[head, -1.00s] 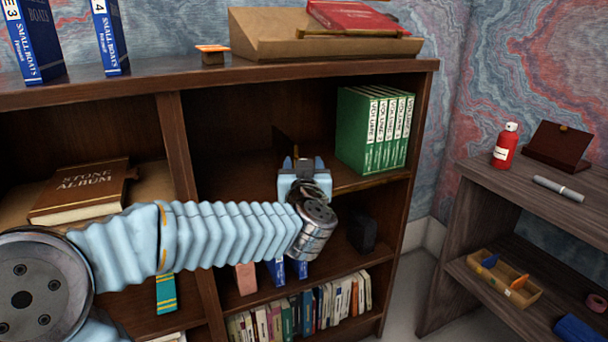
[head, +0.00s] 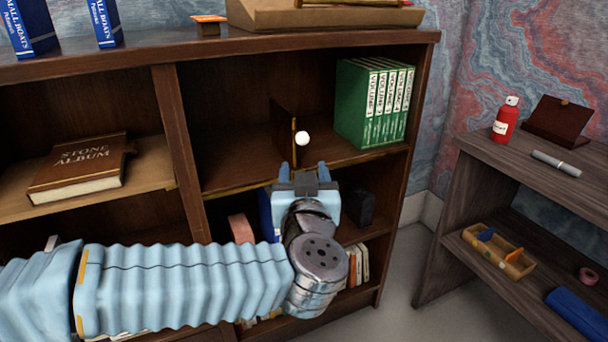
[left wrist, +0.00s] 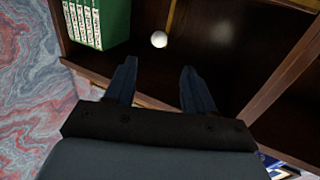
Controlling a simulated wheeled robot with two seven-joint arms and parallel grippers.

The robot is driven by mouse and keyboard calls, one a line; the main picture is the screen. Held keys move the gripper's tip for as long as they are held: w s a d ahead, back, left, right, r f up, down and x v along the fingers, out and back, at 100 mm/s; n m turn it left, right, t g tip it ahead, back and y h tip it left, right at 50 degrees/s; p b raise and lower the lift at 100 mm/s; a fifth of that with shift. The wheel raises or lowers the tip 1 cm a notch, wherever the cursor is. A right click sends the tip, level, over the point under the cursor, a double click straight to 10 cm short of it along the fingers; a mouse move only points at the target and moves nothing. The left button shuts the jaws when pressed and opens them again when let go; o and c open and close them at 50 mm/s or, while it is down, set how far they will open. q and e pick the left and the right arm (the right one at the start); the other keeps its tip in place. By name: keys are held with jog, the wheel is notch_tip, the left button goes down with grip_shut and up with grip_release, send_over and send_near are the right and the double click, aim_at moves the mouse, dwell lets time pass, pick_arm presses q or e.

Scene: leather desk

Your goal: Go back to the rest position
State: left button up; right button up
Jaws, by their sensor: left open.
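My left gripper (head: 304,174) is open and empty in front of the bookcase's middle shelf, its two blue fingers apart and pointing into the compartment. It also shows in the left wrist view (left wrist: 160,85), with nothing between the fingers. A white ball-shaped knob (head: 302,138) shows just beyond the fingertips, by the edge of a dark upright panel (head: 285,130); it shows in the left wrist view too (left wrist: 159,39). Whether it is fixed to the panel I cannot tell. My right gripper is in neither view.
Green volumes (head: 372,104) stand right of the panel. A brown Stone Album (head: 80,168) lies in the left compartment. A side desk at right holds a red bottle (head: 505,120). Floor between them is clear.

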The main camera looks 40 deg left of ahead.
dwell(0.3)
pick_arm(q)
jog(key=w+d+f+m+h, duration=0.3)
jog(key=w+d+f+h, duration=0.15)
jog(key=w+f, duration=0.35)
jog(key=w+d+f+m+h, duration=0.35)
jog(key=w+d+f, duration=0.2)
jog(key=f, duration=0.35)
jog(key=w+d+f+g+h, duration=0.1)
jog(key=d+f+h, duration=0.1)
jog(key=f, duration=0.5)
jog(key=w+d+f+g+h, duration=0.1)
jog(key=d+f+h, duration=0.1)
jog(key=f, duration=0.4)
jog(key=s+d+f+g+h, duration=0.2)
jog(key=s+d+f+g, duration=0.3)
jog(key=s+f, duration=0.4)
jog(key=s+d+f+g+h, duration=0.3)
jog(key=s+d+f+g, duration=0.2)
jog(key=s+f, duration=0.5)
notch_tip(320, 180, down, 7)
jog(key=shift+r+m, duration=0.15)
jog(key=shift+m, duration=0.2)
